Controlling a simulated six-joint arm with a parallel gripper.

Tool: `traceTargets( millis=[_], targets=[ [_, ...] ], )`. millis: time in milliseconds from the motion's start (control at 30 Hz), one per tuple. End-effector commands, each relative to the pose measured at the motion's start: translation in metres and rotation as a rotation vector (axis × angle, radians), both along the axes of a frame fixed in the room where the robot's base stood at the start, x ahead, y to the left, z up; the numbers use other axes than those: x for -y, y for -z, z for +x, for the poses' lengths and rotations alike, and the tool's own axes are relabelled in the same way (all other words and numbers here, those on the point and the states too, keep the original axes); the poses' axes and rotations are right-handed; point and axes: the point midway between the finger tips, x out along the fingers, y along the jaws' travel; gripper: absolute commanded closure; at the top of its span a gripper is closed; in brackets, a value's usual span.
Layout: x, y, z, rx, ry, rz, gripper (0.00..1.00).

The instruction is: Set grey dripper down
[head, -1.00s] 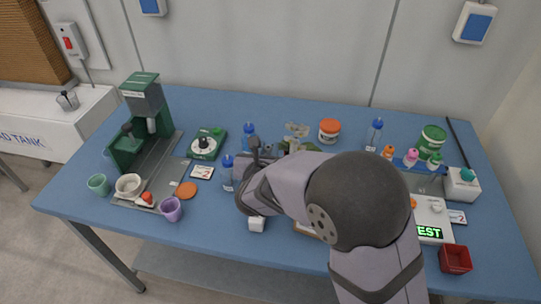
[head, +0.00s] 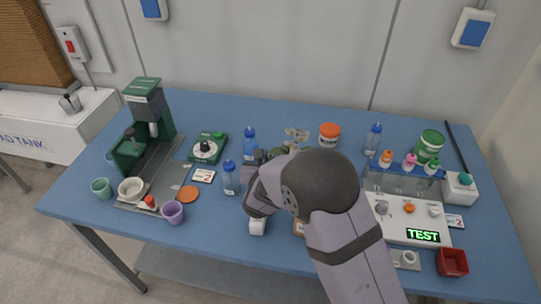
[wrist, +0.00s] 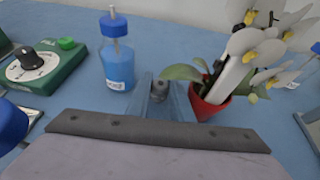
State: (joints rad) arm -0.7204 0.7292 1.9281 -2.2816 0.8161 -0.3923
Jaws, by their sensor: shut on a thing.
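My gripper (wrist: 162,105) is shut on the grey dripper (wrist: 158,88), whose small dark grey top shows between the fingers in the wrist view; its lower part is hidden. The gripper is low over the blue table, between a blue-capped bottle (wrist: 117,65) on the left and a potted white orchid (wrist: 212,100) on the right. In the head view my arm hides most of the gripper and the dripper. Orange, pink and green drippers (head: 410,161) stand in a row in the blue rack (head: 402,184) at the right.
A green dial unit (head: 206,149) and a second blue-capped bottle (head: 230,178) stand left of the gripper. The orchid (head: 297,137) and an orange-lidded tub (head: 329,135) stand behind. A white tester (head: 423,236) reads TEST at right. Bare table (wrist: 150,45) shows behind the gripper.

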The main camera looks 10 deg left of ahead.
Motion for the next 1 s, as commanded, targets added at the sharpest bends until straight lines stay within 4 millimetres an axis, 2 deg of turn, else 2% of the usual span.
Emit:
traceTargets(
  millis=[533,567,1000],
  targets=[
    [-0.0006,0.0077,-0.0002,0.003,-0.001,0.002,1.0],
    [-0.0006,0.0062,-0.0003,0.003,-0.001,0.002,0.73],
    [-0.0005,0.0025,-0.0003,0.002,-0.001,0.001,0.73]
  ],
)
